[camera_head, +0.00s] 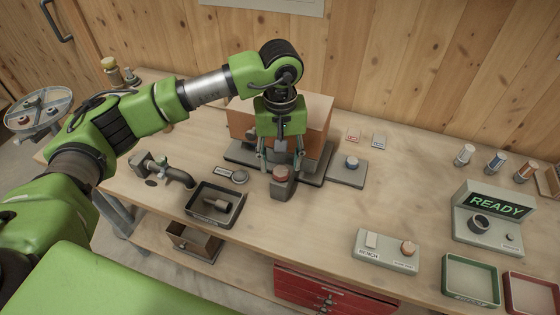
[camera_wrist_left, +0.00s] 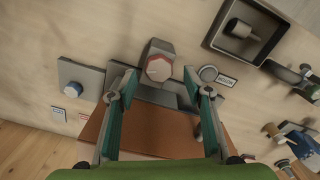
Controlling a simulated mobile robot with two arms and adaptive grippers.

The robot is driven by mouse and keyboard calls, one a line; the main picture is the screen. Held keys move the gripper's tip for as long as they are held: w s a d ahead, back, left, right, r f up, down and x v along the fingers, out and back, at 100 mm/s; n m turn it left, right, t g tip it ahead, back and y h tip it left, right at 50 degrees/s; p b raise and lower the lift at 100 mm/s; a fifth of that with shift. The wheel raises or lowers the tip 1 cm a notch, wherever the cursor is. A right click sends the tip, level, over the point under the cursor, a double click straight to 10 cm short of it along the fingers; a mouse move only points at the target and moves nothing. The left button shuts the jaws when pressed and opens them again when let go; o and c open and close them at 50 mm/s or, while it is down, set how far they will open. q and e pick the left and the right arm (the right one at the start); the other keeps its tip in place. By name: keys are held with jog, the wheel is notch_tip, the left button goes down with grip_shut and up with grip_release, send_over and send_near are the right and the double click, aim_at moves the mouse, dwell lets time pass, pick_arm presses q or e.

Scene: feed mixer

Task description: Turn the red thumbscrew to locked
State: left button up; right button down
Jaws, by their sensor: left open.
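The red thumbscrew (camera_head: 281,172) tops a small grey block at the front of the grey mixer base, below my left gripper. In the left wrist view the thumbscrew (camera_wrist_left: 158,67) shows a pale faceted face with a red edge, ahead of the fingertips and roughly centred between them. My left gripper (camera_head: 280,160) points down over the base. In the left wrist view its two fingers (camera_wrist_left: 160,84) stand wide apart with nothing between them, and I see no contact with the thumbscrew. The screw's locked or unlocked mark is too small to read. My right gripper is not in view.
A brown box (camera_head: 317,117) stands close behind the gripper. A black tray (camera_head: 232,217) holding a dark part, a pipe fitting (camera_head: 160,170) and a round grey button (camera_head: 240,177) lie to the left. A knob plate (camera_head: 347,175) is at right. The bench further right has bare space.

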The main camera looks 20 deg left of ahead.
aim_at(281, 173)
pick_arm(q)
jog(key=shift+d+f, duration=0.15)
jog(key=shift+f, duration=1.05)
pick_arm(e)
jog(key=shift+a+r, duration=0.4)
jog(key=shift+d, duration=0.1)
pick_arm(q)
jog(key=c, duration=1.1)
jog(key=m+b, duration=0.1)
jog(key=b, duration=0.1)
jog(key=m+b, duration=0.1)
jog(key=b, duration=0.1)
jog(key=shift+f+m+b, duration=0.25)
jog(key=shift+m+b, duration=0.05)
jog(key=shift+r+m, duration=0.15)
jog(key=shift+m, duration=0.15)
jog(key=shift+r, duration=0.1)
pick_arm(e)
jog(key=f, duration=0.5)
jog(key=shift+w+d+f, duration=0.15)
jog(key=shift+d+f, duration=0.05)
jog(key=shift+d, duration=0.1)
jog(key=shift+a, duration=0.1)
